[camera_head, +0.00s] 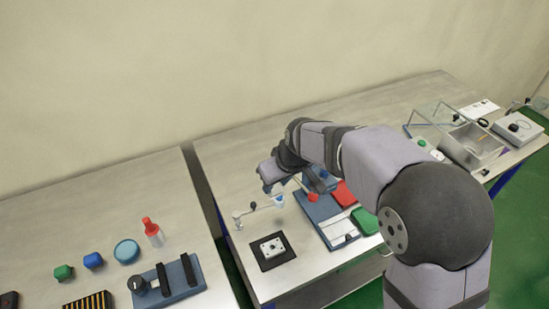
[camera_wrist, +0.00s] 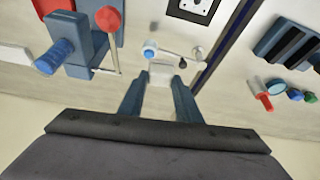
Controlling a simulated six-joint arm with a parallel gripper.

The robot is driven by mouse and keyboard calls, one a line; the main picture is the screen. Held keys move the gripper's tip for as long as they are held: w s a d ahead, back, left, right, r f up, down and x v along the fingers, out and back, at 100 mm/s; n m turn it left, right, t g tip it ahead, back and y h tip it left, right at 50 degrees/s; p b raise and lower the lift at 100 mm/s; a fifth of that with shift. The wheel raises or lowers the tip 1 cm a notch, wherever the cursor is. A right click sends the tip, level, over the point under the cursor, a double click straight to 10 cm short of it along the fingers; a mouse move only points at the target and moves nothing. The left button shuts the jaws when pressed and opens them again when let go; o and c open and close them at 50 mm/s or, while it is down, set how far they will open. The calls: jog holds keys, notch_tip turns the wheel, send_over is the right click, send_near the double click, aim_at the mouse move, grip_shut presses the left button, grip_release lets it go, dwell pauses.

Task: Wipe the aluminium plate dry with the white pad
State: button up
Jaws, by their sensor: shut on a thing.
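My gripper (camera_wrist: 161,78) is seen from behind in the wrist view, its two blue-grey fingers either side of a small pale thing (camera_wrist: 161,70), which looks like the white pad. In the head view my gripper (camera_head: 271,181) is above the table, left of the blue tray, and what it holds is hard to make out.
A jointed rod fixture (camera_head: 253,206) with a blue-tipped end stands close by my gripper. Right of it are the blue tray (camera_head: 311,205) and red and green blocks (camera_head: 366,221). A clear-walled box (camera_head: 470,145) stands far right.

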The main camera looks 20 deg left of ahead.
jog(key=s+f+n+g, duration=0.2)
jog(key=s+n, duration=0.3)
jog(key=n, duration=0.3)
jog(key=s+d+f+n+g, duration=0.1)
jog(key=s+n+g, duration=0.3)
jog(key=n, duration=0.5)
jog(key=shift+s+f, duration=0.5)
jog(key=shift+f, duration=0.25)
jog(key=shift+f, duration=0.1)
